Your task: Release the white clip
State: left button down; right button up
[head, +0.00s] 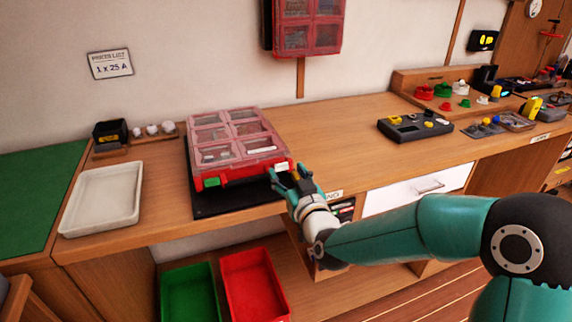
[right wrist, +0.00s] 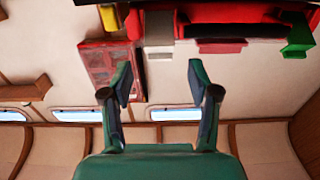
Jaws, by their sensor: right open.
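A red case (head: 240,175) with a clear, sectioned lid lies closed on a dark mat (head: 237,203) on the bench. Its front shows in the right wrist view (right wrist: 235,30), picture turned over. A white clip (right wrist: 158,28) is on the case's front near one end; in the head view it shows at the front right corner (head: 281,167). A green clip (head: 212,182) is at the other end. My right gripper (head: 287,173) is at the front right corner, open and empty; its fingers (right wrist: 159,72) point toward the white clip, apparently short of it. My left gripper is out of view.
A white tray (head: 101,198) stands left on the bench. Green (head: 188,292) and red (head: 254,285) bins sit below. A dark device (head: 415,127) stands to the right; the bench between it and the case is clear.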

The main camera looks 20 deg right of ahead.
aim_at(280, 167)
jog(key=shift+w, duration=1.35)
